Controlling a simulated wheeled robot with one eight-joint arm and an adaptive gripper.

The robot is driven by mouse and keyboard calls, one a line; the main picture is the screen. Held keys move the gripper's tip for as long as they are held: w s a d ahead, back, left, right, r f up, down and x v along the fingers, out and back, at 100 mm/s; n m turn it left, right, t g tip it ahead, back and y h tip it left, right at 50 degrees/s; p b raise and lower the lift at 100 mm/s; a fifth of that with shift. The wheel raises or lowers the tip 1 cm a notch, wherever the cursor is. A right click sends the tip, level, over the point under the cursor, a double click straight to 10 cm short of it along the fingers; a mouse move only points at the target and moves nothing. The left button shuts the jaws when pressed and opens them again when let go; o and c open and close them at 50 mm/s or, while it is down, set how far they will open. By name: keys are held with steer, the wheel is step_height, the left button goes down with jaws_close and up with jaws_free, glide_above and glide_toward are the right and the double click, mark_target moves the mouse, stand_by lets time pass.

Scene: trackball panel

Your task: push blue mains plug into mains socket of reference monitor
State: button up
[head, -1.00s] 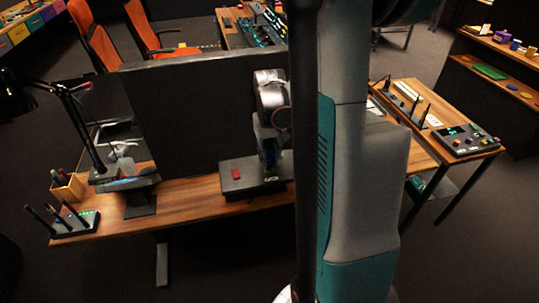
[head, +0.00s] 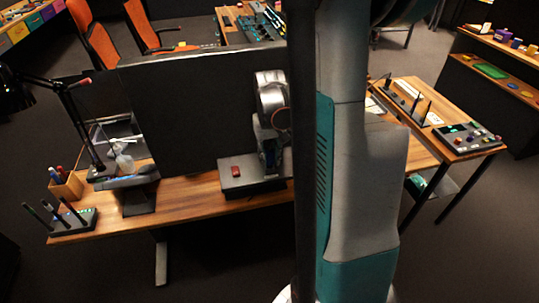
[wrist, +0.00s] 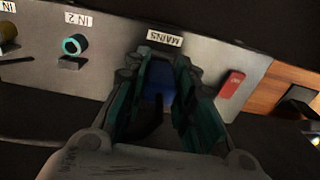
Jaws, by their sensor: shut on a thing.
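My gripper (wrist: 160,95) is shut on the blue mains plug (wrist: 158,84) in the wrist view, with a dark finger on each side of it. A dark cable shows below the plug. The plug is at the grey panel (wrist: 112,66), just below the white MAINS label (wrist: 165,38). The mains socket is hidden behind plug and fingers, so I cannot tell how far the plug is in. In the head view my gripper (head: 269,158) points down at the low grey box (head: 232,186) on the desk, partly cut off by my own column.
A red switch (wrist: 231,84) lies right of the fingers in the wrist view, and an IN 2 connector (wrist: 74,47) lies left. A large dark upright panel (head: 190,110) stands behind. A lamp (head: 80,115) and pen stand (head: 70,222) are at the desk's left.

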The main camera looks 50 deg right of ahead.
steer(key=shift+f+b, duration=0.35)
steer(key=shift+f, duration=0.15)
steer(key=o, duration=1)
steer(key=shift+o, duration=0.2)
step_height(320, 180, up, 12)
